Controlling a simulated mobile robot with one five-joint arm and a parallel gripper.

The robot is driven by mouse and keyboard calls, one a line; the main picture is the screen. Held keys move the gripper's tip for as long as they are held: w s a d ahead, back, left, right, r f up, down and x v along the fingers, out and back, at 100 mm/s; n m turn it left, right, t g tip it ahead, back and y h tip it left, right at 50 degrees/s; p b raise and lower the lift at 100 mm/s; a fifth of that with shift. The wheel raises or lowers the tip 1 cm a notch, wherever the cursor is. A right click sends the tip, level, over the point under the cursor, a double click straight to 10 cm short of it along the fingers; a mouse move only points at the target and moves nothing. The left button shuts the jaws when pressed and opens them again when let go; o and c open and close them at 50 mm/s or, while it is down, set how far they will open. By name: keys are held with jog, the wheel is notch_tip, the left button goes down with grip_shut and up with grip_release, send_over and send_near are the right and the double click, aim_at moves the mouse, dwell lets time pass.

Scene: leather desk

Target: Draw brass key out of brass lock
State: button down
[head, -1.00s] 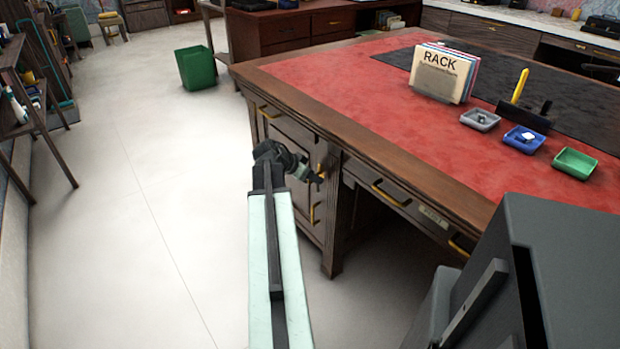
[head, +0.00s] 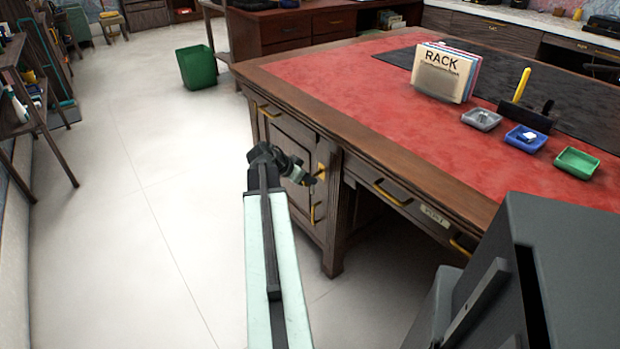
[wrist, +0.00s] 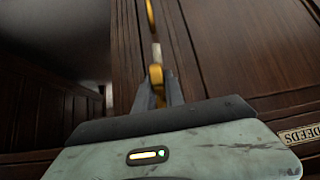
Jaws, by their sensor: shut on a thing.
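My gripper (head: 309,180) is at the front of the desk's cabinet door, just left of the brass lock (head: 322,172). In the wrist view, my gripper (wrist: 158,88) is shut on the brass key (wrist: 157,74), with the key's yellow bow between the fingers. A pale shaft runs on from the bow towards the dark wood. A brass piece shows beyond it at the top edge; I cannot tell if it is the lock or a handle. Whether the key's tip is still inside the lock is unclear. In the head view the key is too small to make out.
The desk (head: 350,95) has a red leather top with a rack of papers (head: 446,72) and small trays. Brass handles (head: 392,194) stick out from its front. A green bin (head: 196,68) stands behind on the floor. The pale floor (head: 130,200) left of my arm is clear.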

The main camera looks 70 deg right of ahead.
jog(key=shift+w+a+f, duration=0.1)
jog(key=shift+w+a, duration=0.2)
jog(key=shift+a, duration=0.25)
jog(key=shift+w+a, duration=0.3)
jog(key=shift+a, duration=0.2)
jog(key=w+a, duration=0.2)
jog(key=a, duration=0.1)
jog(key=w+a+b, duration=0.1)
jog(key=a, duration=0.1)
jog(key=shift+a+f, duration=0.1)
jog(key=shift+f, duration=0.25)
